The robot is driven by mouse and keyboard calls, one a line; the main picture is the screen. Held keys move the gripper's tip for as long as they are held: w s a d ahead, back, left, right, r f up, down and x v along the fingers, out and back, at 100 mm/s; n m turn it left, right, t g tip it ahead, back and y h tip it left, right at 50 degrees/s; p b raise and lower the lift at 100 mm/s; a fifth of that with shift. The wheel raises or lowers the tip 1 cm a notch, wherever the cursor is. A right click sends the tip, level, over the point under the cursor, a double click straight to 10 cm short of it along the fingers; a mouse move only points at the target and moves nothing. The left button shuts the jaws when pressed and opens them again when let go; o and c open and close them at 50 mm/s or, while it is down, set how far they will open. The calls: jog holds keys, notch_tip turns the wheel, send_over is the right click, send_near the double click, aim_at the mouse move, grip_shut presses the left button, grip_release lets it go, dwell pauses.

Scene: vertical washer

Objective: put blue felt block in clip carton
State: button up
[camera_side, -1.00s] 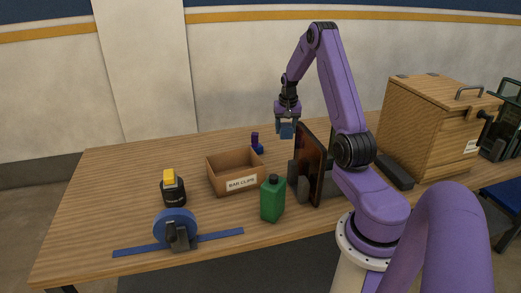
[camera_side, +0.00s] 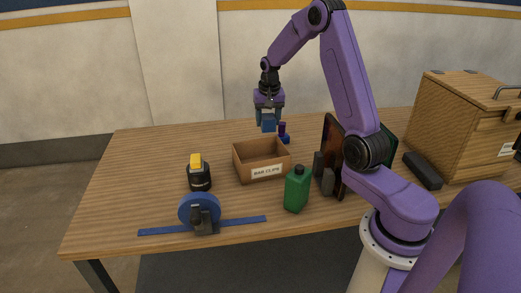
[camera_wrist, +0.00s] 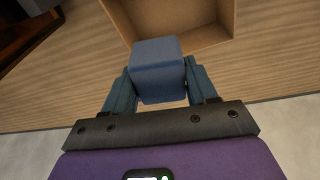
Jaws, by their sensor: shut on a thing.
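The blue felt block (camera_wrist: 157,68) is between the two fingers of my gripper (camera_wrist: 158,90) in the wrist view. In the side view the block (camera_side: 268,126) hangs below my gripper (camera_side: 268,118), held in the air above the table. My gripper is shut on it. The clip carton (camera_side: 262,171) is an open brown box labelled "BAR CLIPS" on the table, below and in front of the held block. In the wrist view the carton (camera_wrist: 215,38) shows just beyond the block, and its visible floor looks empty.
A small blue and purple item (camera_side: 284,134) stands behind the carton. A green bottle (camera_side: 297,189) and a dark upright panel (camera_side: 331,150) are to its right. A black-and-yellow item (camera_side: 199,175) and a blue disc on a stand (camera_side: 199,211) are left. A wooden cabinet (camera_side: 465,125) stands far right.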

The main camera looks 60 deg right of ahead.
jog(key=a, duration=0.4)
send_near(260, 158)
jog(key=shift+s+a+f, duration=0.45)
jog(key=shift+a+f, duration=0.2)
jog(key=shift+f, duration=0.2)
jog(key=shift+s+a+f, duration=0.45)
jog(key=shift+a+f, duration=0.2)
jog(key=shift+f, duration=0.25)
jog(key=shift+s+a+f, duration=0.45)
jog(key=shift+a+f, duration=0.25)
jog(key=shift+f, duration=0.15)
jog(key=shift+f, duration=0.1)
jog(key=o, duration=1)
